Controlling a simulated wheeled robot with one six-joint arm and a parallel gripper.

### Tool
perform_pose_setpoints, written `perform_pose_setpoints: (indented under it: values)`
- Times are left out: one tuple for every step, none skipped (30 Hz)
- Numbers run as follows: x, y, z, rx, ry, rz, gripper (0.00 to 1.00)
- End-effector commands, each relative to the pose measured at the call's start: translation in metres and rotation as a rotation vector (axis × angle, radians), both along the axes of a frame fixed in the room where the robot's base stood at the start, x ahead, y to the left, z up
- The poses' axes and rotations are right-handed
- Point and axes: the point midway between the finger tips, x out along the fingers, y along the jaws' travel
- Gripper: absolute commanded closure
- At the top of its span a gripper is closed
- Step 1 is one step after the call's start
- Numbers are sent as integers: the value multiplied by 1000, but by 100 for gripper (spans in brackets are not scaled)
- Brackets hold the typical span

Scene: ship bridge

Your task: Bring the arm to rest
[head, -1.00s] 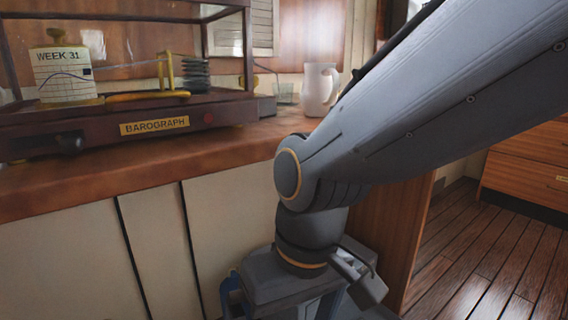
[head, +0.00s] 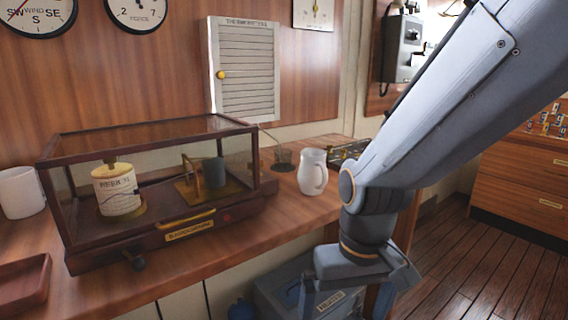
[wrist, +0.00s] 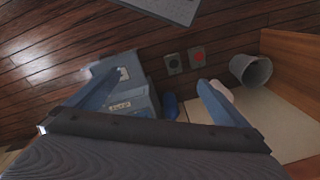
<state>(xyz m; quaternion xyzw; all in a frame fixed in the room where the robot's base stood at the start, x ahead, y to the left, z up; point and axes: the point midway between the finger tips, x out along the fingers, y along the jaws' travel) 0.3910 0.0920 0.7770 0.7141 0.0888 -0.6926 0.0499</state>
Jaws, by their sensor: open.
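My arm reaches down from the upper right of the head view, bent at its wrist joint beside the front edge of the wooden counter (head: 225,247). My gripper (head: 346,300) hangs pointing down in front of the counter, low in the picture. In the wrist view my gripper (wrist: 163,84) shows two blue fingers spread wide apart, with nothing between them. Below the fingers are the plank floor (wrist: 50,38) and a grey-blue labelled box (wrist: 125,88). The gripper appears above the box, apart from it.
On the counter stand a glass-cased barograph (head: 190,232), a white jug (head: 312,174), and a white mug (head: 20,192). A wooden tray (head: 22,284) lies at left. A grey bin (wrist: 250,70) is on the floor. Wooden drawers (head: 525,185) stand at right, with open floor before them.

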Motion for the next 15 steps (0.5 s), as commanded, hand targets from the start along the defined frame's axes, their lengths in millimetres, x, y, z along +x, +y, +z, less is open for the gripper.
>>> perform_pose_setpoints:
  values:
    - [-3,-8,18,-5,3,-22,0]
    - [-4,-13,24,-8,4,-32,0]
    - [-5,-19,30,-12,6,-45,0]
    - [-5,-23,36,-15,8,-56,0]
    - [-6,-28,41,-18,10,-66,0]
    - [-7,-34,48,-21,11,-80,0]
    - [-8,-38,53,-24,12,-91,0]
    - [-9,-43,59,-26,15,-102,0]
    - [-11,-48,65,-30,16,-115,0]
    - [-12,-53,71,-32,18,-125,0]
    - [-13,-57,76,-35,20,-134,0]
    - [-15,-63,82,-38,22,-147,0]
    - [-16,-66,86,-40,24,-155,0]
    - [-17,-70,89,-41,25,-163,0]
    - [-18,-74,94,-43,26,-173,0]
